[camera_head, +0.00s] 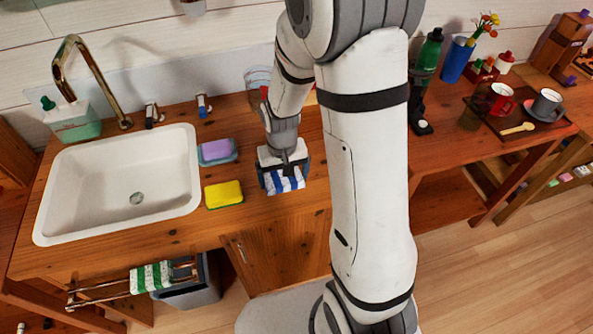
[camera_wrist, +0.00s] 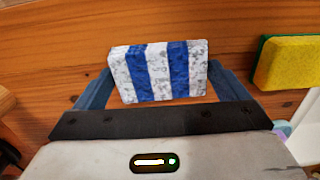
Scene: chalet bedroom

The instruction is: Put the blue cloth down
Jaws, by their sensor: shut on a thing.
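The blue cloth (camera_head: 284,182) is a folded block with blue and white stripes. In the head view it is at my gripper (camera_head: 283,169), over the wooden counter (camera_head: 232,220) to the right of the sink. In the wrist view the cloth (camera_wrist: 160,72) sits between the two fingers of my gripper (camera_wrist: 155,88), one finger at each side. The gripper is shut on it. I cannot tell whether the cloth's underside touches the counter.
A yellow sponge (camera_head: 224,194) lies left of the cloth, with a purple sponge in a dish (camera_head: 217,152) behind it. The white sink (camera_head: 120,185) is further left. A green-striped towel (camera_head: 152,277) hangs on the front rail. Bare counter lies in front of the cloth.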

